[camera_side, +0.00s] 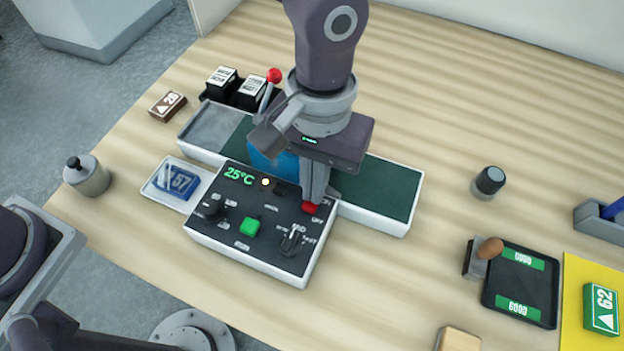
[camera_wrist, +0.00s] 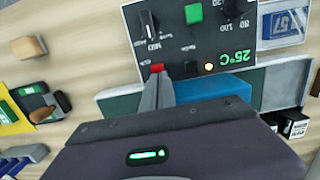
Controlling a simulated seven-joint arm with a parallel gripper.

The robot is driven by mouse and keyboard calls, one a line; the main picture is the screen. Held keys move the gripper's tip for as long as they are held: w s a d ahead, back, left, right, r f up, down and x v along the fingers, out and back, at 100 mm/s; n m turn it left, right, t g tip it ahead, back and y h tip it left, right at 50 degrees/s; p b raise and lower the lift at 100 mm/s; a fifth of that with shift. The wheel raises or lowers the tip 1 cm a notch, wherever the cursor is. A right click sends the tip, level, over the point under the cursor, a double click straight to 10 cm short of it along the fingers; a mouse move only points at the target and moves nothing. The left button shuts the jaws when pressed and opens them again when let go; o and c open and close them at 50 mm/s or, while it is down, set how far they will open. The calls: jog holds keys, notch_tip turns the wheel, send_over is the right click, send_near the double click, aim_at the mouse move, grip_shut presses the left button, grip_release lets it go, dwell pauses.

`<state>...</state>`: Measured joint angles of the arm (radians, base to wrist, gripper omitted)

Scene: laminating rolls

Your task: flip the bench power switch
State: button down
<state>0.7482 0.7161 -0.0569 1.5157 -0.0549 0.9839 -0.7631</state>
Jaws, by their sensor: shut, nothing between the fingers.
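The control panel (camera_side: 270,250) is a dark-faced white box with knobs, a green button and a green "25°C" display. Its red power switch (camera_side: 310,208) sits at the panel's right edge beside ON and OFF labels. The switch also shows in the wrist view (camera_wrist: 157,68). My gripper (camera_side: 316,198) is shut and empty, pointing down with its fingertips right at the switch. In the wrist view the fingertips (camera_wrist: 157,76) partly cover the switch. I cannot tell whether they touch it or which way it is set.
The display and a small yellow lamp (camera_side: 265,182) are lit. A blue block (camera_side: 268,163) lies behind the panel on the green-topped bed (camera_side: 385,190), under my gripper. A red-knobbed lever (camera_side: 274,76) stands behind. A black-capped bottle (camera_side: 489,181) stands right; the wood between is clear.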

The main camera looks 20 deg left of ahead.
jog(key=shift+w+a+f, duration=0.25)
jog(key=shift+a+f, duration=0.05)
jog(key=shift+f, duration=0.3)
jog(key=shift+s, duration=0.1)
jog(key=shift+s+d+r, duration=0.15)
jog(key=shift+s, duration=0.7)
notch_tip(320, 180, up, 15)
jog(key=w, duration=0.2)
jog(key=shift+w+d, duration=0.2)
jog(key=shift+w, duration=0.1)
